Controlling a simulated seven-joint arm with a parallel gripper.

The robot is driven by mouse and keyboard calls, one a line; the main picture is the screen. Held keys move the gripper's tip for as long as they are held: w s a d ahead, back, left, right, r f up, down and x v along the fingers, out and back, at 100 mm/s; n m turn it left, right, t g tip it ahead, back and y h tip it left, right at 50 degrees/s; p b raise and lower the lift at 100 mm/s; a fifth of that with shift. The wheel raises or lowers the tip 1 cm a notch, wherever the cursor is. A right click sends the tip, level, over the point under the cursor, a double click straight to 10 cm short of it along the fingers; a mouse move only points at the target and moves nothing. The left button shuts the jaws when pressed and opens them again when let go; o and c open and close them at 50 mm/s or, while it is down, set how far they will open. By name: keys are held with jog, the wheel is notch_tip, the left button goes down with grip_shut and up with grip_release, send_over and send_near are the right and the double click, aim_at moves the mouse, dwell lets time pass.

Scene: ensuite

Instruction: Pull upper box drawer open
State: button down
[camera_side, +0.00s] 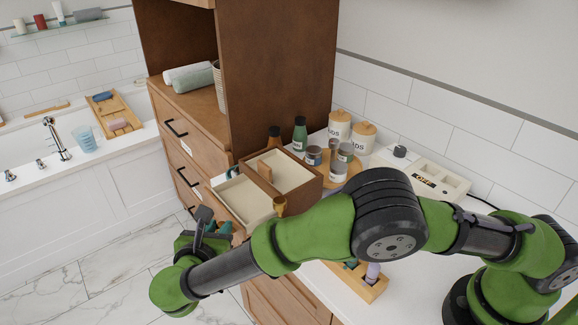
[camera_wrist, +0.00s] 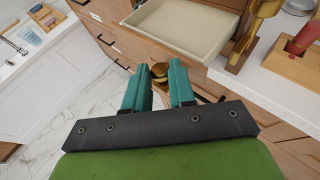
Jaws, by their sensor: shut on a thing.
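The wooden box (camera_side: 300,196) stands on the counter, with an open, cream-lined top. A cream-lined drawer (camera_side: 243,202) sticks out from its left side past the counter edge; it also shows at the top of the wrist view (camera_wrist: 182,24). Whether it is the upper drawer I cannot tell. My gripper (camera_side: 212,226) is beside the drawer's outer end. In the wrist view, my gripper's teal fingers (camera_wrist: 159,76) are on either side of a round brass knob (camera_wrist: 160,69) at the drawer front and are shut on it. The fingers partly hide the knob.
Bottles and jars (camera_side: 314,156) stand close behind the box. A brass object (camera_side: 280,206) stands beside it at the counter's front. A wooden rack (camera_side: 367,286) is on the counter under my arm. Cabinet drawers with dark handles (camera_side: 187,178) are at the left. Open marble floor (camera_side: 120,270) lies left of my gripper.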

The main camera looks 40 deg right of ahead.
jog(key=shift+a, duration=0.4)
jog(key=c, duration=1.3)
grip_release()
jog(key=shift+o, duration=0.2)
jog(key=v, duration=1.7)
jog(key=shift+r, duration=0.1)
